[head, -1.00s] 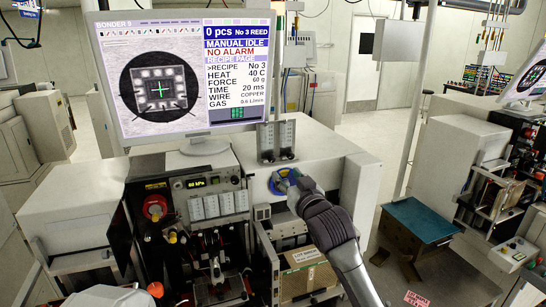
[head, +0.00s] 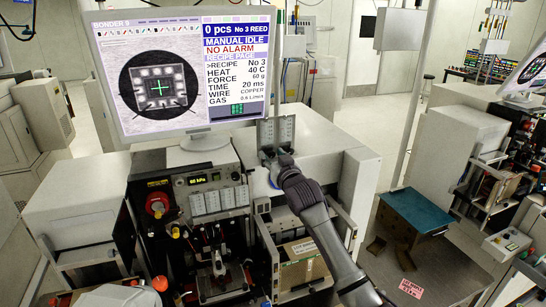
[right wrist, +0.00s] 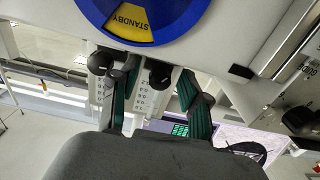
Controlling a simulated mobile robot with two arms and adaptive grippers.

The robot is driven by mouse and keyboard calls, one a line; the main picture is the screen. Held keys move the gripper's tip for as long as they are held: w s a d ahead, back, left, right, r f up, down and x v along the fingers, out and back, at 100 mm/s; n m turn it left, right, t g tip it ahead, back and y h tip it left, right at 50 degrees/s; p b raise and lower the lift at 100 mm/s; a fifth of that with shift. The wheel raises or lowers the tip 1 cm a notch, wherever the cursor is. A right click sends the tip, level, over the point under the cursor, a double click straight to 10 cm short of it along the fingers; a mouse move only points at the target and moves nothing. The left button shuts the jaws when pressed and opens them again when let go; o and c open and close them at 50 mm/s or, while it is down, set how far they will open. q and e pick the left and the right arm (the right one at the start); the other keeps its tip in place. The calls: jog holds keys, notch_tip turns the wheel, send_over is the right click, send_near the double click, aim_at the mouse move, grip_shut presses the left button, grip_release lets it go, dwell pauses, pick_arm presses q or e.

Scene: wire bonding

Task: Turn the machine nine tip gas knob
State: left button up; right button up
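Two black round knobs, left (right wrist: 102,60) and right (right wrist: 160,75), sit at the ends of the two pale panels beside the monitor (head: 187,75) headed "BONDER 9". I cannot read which is the tip gas knob. My right gripper (head: 273,158) is at the foot of these panels. In the right wrist view its green-padded fingers (right wrist: 160,88) are open, one on each side of the right knob; I cannot tell whether they touch it. A blue dial (right wrist: 170,12) with a yellow "STANDBY" sector is close by. My left gripper is out of view.
A cardboard box (head: 302,262) sits in the bay below my right arm.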

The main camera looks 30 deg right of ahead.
grip_shut()
jog(key=shift+n, duration=0.9)
jog(key=shift+o, duration=0.6)
grip_release()
jog(key=shift+s, duration=0.15)
jog(key=v, duration=1.1)
jog(key=shift+s, duration=0.35)
jog(key=shift+f, duration=0.1)
